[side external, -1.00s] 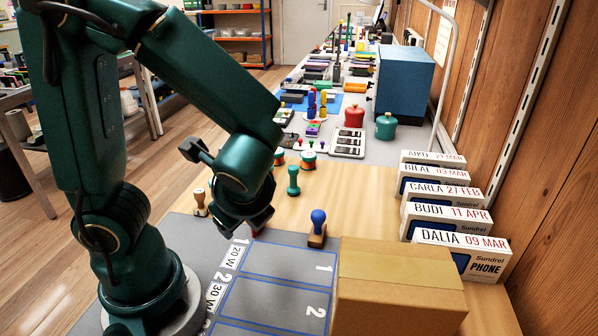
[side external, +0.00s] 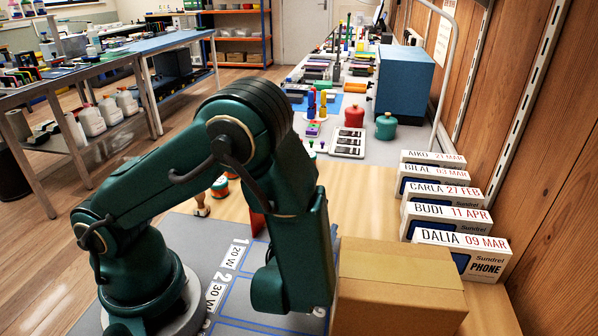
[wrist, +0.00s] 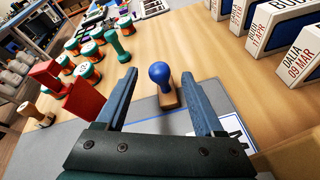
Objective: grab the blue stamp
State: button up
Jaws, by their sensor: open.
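The blue stamp (wrist: 159,75) shows in the wrist view, with a round blue knob on a wooden base (wrist: 168,99). It stands upright on the table at the edge of the grey mat. My gripper (wrist: 159,76) is open and empty, with one finger to each side of the stamp in the picture. The stamp appears a little beyond the jaws or between their tips; I cannot tell which. No finger visibly touches it. In the side external view my arm hides the stamp and the jaws.
A red bracket-like object (wrist: 78,98) stands left of my left finger. A cardboard box (side external: 395,285) sits close on the right. Labelled phone boxes (side external: 461,255) line the wall. Bare wood lies beyond the stamp.

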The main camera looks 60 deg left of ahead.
jog(key=shift+x, duration=0.8)
grip_shut()
jog(key=shift+r, duration=0.15)
